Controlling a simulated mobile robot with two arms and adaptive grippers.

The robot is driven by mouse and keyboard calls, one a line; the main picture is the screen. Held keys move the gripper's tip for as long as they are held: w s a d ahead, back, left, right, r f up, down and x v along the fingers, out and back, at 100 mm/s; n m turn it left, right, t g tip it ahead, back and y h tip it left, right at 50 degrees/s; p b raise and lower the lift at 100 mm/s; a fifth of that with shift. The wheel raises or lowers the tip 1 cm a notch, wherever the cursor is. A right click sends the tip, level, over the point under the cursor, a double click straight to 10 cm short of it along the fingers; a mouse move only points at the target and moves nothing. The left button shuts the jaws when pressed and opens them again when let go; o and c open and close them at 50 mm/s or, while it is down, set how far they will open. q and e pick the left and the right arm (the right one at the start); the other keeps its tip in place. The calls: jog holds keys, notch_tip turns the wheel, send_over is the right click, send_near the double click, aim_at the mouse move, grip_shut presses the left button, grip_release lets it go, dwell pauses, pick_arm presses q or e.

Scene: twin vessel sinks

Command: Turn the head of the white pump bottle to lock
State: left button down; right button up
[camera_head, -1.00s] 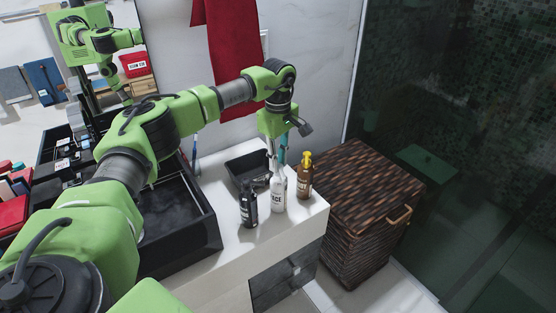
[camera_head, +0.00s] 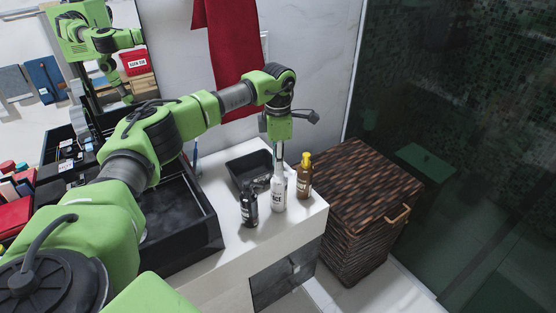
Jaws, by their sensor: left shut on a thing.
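The white pump bottle (camera_head: 278,195) stands upright near the front right of the white counter, between a black bottle and an amber bottle. My left gripper (camera_head: 279,163) points straight down over it and is shut on the pump head. The fingers hide most of the head, so its turn angle cannot be read. My right gripper is not in view.
A black pump bottle (camera_head: 249,207) stands close on the left, and an amber bottle with a yellow pump (camera_head: 305,177) close on the right. A black tray (camera_head: 235,170) lies behind. A black sink (camera_head: 205,222) is left; a wicker hamper (camera_head: 372,180) is right.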

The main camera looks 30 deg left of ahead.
pick_arm(q)
jog(key=n, duration=0.3)
jog(key=shift+n+p, duration=0.3)
jog(key=shift+d+n+p, duration=0.1)
jog(key=shift+n+p, duration=0.25)
jog(key=shift+n, duration=1.65)
jog(key=c, duration=1.9)
grip_release()
notch_tip(320, 180, up, 12)
